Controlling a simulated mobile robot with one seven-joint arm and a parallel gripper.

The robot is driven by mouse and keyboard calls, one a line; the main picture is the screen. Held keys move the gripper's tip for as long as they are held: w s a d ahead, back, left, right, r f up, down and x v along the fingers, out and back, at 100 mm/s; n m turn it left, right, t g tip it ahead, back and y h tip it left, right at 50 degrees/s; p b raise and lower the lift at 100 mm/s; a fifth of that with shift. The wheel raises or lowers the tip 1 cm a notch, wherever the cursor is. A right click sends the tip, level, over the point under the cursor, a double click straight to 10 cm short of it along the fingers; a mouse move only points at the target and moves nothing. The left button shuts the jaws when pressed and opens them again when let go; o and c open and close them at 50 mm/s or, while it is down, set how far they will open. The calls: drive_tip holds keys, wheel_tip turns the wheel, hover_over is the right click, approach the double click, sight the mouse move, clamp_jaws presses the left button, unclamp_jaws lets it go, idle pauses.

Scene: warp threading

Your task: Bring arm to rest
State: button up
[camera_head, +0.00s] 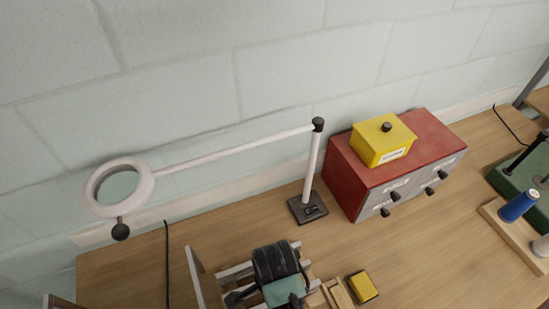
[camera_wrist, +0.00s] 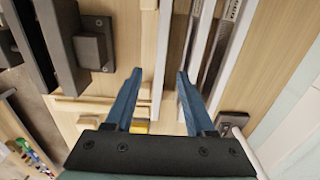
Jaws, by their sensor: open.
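My gripper (camera_wrist: 160,76) shows in the wrist view as two blue fingers spread apart, with nothing held between them. Below and between the fingers are light wooden bars and metal-edged rails (camera_wrist: 211,45) of a frame on the table. In the head view the dark jointed part near the bottom centre (camera_head: 275,265) stands beside wooden rails; I cannot tell how much of it is my arm. The gripper fingers are not clear in the head view.
A white ring lamp (camera_head: 148,187) on a post stands at the back. A red drawer box (camera_head: 351,177) carries a yellow box (camera_head: 370,150). A small yellow block (camera_head: 363,286) lies in front. A blue spool (camera_head: 519,206) stands at right. The front right table (camera_head: 440,265) is clear.

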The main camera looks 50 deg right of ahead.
drive_tip(key=shift+r, duration=2.4)
